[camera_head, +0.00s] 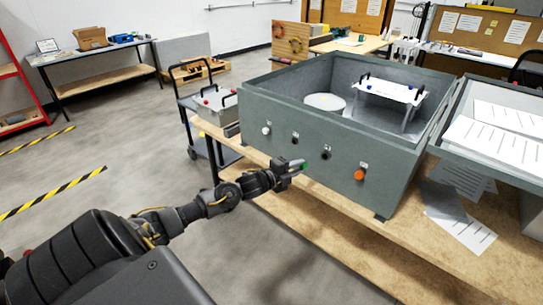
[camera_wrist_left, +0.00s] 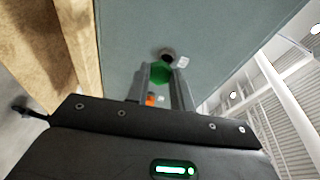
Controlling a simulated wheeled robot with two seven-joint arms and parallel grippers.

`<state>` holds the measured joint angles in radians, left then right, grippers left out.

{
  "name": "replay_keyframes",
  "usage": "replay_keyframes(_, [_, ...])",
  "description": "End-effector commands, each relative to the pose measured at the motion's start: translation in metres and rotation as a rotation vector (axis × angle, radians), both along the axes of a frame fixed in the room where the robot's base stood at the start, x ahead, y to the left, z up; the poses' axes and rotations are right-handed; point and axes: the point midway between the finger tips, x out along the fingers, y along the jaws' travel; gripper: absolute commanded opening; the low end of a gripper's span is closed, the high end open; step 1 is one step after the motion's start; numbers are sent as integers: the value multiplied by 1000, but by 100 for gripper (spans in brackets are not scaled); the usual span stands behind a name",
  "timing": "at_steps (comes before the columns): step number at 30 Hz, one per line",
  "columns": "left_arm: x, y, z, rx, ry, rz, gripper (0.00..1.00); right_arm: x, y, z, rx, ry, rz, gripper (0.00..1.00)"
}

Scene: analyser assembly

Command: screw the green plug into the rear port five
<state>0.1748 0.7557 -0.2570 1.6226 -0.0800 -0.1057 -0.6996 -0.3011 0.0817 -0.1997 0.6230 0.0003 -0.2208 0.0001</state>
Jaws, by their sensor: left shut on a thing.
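The green plug (camera_head: 303,166) is between the fingertips of my left gripper (camera_head: 292,167), which is shut on it. The plug also shows in the left wrist view (camera_wrist_left: 160,73), just beside a dark round port (camera_wrist_left: 167,54) with a small white label. It looks held in front of the panel; I cannot tell whether it touches. The grey-green analyser housing (camera_head: 310,160) has a row of fittings on this face: a white one (camera_head: 266,130), two dark ones (camera_head: 295,138) (camera_head: 326,154) and an orange one (camera_head: 359,174). No port number is readable. My right gripper is not in view.
The housing stands open-topped on a wooden bench (camera_head: 345,235), holding a white disc (camera_head: 325,101) and a handled plate (camera_head: 390,90). Paper sheets lie at right. A cart (camera_head: 208,125) stands behind left. The floor left of the bench is clear.

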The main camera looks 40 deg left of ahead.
Motion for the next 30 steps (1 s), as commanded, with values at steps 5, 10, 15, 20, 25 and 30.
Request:
replay_keyframes(5, [-15,66,5,-9,-65,158,0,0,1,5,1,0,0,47])
replay_keyframes(10, [-23,93,8,-10,-93,220,0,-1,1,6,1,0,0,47])
replay_keyframes(15, [-24,97,8,-10,-99,229,0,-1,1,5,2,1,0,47])
replay_keyframes(20, [-19,97,7,-10,-100,230,0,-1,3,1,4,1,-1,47])
replay_keyframes(25, [-5,97,5,-10,-100,229,0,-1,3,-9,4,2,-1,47])
replay_keyframes(30, [12,97,5,-9,-100,229,0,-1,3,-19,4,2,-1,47])
